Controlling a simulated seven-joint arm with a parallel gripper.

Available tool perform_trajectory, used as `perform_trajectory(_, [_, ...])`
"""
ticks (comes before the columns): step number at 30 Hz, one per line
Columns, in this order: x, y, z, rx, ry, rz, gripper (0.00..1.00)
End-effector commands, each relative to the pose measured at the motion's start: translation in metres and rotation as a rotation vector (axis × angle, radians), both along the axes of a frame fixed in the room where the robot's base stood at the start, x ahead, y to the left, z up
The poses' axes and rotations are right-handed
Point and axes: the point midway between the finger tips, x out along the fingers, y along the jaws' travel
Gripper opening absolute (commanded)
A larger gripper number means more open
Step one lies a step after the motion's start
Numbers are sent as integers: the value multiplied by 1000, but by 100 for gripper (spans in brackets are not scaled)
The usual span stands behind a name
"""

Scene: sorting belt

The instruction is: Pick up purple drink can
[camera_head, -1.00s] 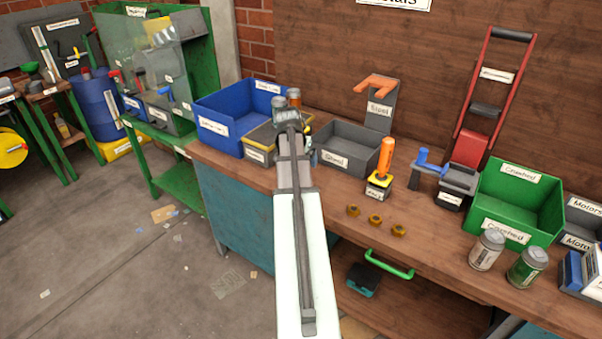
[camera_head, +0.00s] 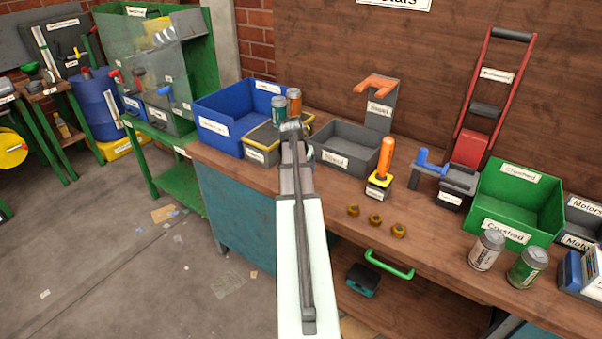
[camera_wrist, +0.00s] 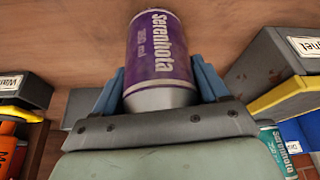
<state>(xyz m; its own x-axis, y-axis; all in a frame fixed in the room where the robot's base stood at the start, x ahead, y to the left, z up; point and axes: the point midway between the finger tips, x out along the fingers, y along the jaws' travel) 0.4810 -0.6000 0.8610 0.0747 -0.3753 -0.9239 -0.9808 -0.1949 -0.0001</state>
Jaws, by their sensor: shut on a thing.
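The purple drink can (camera_wrist: 163,52), with a silver rim and white lettering, stands out in the wrist view. It sits between the two blue fingers of my gripper (camera_wrist: 161,86), which is shut on it with a finger against each side. Brown wood shows behind the can; I cannot tell its height above the bench. In the head view my gripper (camera_head: 292,128) is at the far end of my arm, near the yellow-rimmed box. The purple can is hidden there behind my arm.
A teal can (camera_head: 278,110) and an orange-brown can (camera_head: 294,101) stand just beyond my gripper. A blue bin (camera_head: 219,135), a yellow-rimmed box (camera_head: 258,150) and a grey bin (camera_head: 340,161) are close by. Several brass nuts (camera_head: 376,221) lie on the bench (camera_head: 420,245).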

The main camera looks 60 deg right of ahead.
Motion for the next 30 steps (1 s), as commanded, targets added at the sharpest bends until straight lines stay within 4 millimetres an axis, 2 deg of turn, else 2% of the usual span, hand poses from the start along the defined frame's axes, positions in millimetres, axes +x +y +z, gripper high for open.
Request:
perform_trajectory(1, [0, 0, 0, 0, 0, 0, 61])
perform_trajectory(7, [0, 0, 0, 0, 0, 0, 44])
perform_trajectory(17, [0, 0, 5, -1, 0, 0, 44])
perform_trajectory(23, [1, -1, 30, -2, -2, -1, 44])
perform_trajectory(30, [1, -1, 67, -2, -2, -1, 44])
